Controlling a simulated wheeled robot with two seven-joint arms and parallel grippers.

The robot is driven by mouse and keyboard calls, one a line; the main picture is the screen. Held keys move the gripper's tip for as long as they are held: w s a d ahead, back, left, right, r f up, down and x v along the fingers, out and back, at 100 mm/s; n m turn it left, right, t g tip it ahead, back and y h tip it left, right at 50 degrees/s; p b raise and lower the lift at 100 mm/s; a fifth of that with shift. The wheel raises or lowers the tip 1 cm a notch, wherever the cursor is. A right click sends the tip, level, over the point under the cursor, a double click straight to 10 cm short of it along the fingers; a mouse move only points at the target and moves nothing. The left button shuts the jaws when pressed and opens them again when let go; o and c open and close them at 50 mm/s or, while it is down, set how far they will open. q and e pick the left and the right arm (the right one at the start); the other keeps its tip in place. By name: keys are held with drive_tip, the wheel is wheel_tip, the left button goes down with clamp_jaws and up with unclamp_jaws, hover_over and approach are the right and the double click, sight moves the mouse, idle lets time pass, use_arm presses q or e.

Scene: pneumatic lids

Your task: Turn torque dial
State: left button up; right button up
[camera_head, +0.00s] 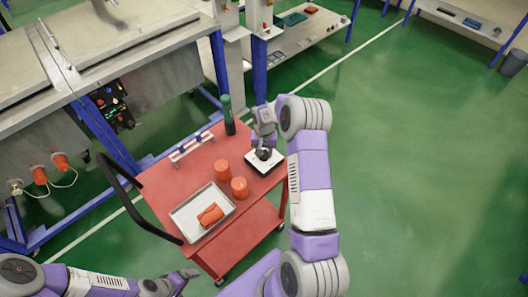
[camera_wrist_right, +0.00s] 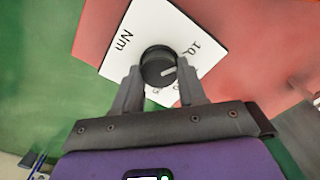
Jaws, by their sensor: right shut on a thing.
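The torque dial is a round black knob (camera_wrist_right: 157,64) with a light pointer mark, on a white plate (camera_wrist_right: 128,36) printed with "Nm" and numbers. In the head view the knob (camera_head: 264,154) and plate (camera_head: 276,164) sit at the right end of a red cart's top. My right gripper (camera_wrist_right: 160,76) is shut on the knob, one finger on each side. It reaches down from above in the head view (camera_head: 264,142). Some of the printed numbers are hidden by the knob and fingers.
On the red cart (camera_head: 165,185) stand a green-and-black bottle (camera_head: 228,115), two orange cylinders (camera_head: 239,187), a small white rack (camera_head: 192,147) and a metal tray (camera_head: 181,216) with orange pieces (camera_head: 210,215). A grey bench (camera_head: 165,85) is at left. The green floor at right is clear.

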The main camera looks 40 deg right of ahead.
sight(264, 153)
idle(0.3)
drive_tip(key=o, duration=1.1)
drive_tip(key=shift+c, duration=0.2)
drive_tip(key=shift+r, duration=0.1)
wheel_tip(264, 153, up, 7)
drive_tip(key=shift+r, duration=0.2)
